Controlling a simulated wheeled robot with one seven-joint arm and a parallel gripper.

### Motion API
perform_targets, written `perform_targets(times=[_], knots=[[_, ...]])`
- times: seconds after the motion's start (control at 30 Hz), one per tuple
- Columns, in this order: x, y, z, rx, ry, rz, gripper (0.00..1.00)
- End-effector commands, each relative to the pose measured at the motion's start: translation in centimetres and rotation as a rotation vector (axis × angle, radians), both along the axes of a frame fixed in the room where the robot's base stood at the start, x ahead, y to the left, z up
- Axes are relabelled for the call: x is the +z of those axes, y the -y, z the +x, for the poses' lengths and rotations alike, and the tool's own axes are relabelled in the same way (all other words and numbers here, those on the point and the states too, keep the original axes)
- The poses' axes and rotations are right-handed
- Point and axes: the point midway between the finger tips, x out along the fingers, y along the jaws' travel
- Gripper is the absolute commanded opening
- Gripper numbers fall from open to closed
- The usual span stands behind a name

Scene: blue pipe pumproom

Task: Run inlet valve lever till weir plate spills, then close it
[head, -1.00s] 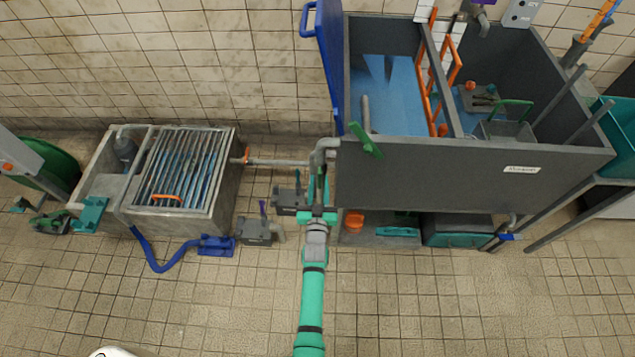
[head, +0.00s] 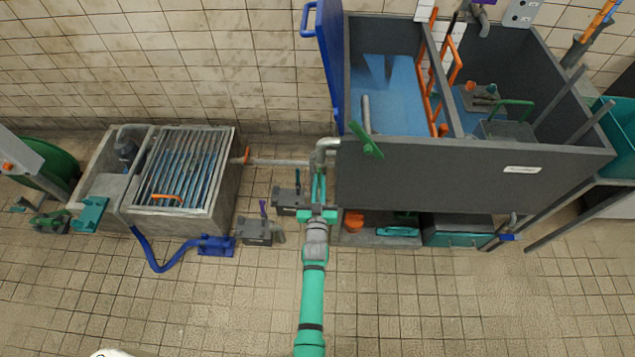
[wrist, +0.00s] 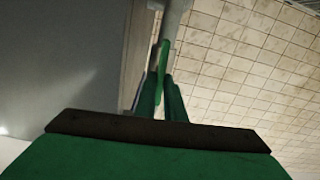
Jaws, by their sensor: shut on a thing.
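My gripper (head: 318,190) is below the grey pipe elbow (head: 325,148) at the left front corner of the dark tank. In the wrist view my gripper (wrist: 162,98) has its green fingers shut on a green lever (wrist: 163,58), which runs up toward a grey pipe. I take it for the inlet valve lever; in the head view my fingers and the pipe mostly hide it. The tank (head: 470,175) has an upright divider (head: 442,80), perhaps the weir plate. Blue water (head: 395,105) lies left of it, and some blue shows right of it. I cannot tell whether water crosses it.
Another green handle (head: 366,140) sits on the tank's front rim. A grated concrete basin (head: 225,195) stands left, with a blue hose (head: 160,265) beside it. Small pedal-like blocks (head: 257,232) are on the floor near my arm. The tiled floor in front is clear.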

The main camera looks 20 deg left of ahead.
Motion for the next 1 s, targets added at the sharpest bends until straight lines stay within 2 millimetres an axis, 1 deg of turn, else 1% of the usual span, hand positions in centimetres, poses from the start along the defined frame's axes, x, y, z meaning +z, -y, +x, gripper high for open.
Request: perform_targets(times=[0.27,1.0], knots=[[-0.1,-0.5,-0.3,0.005,0.056,-0.195,0.0],[-0.7,-1.2,-0.6,0.007,0.25,-0.871,0.0]])
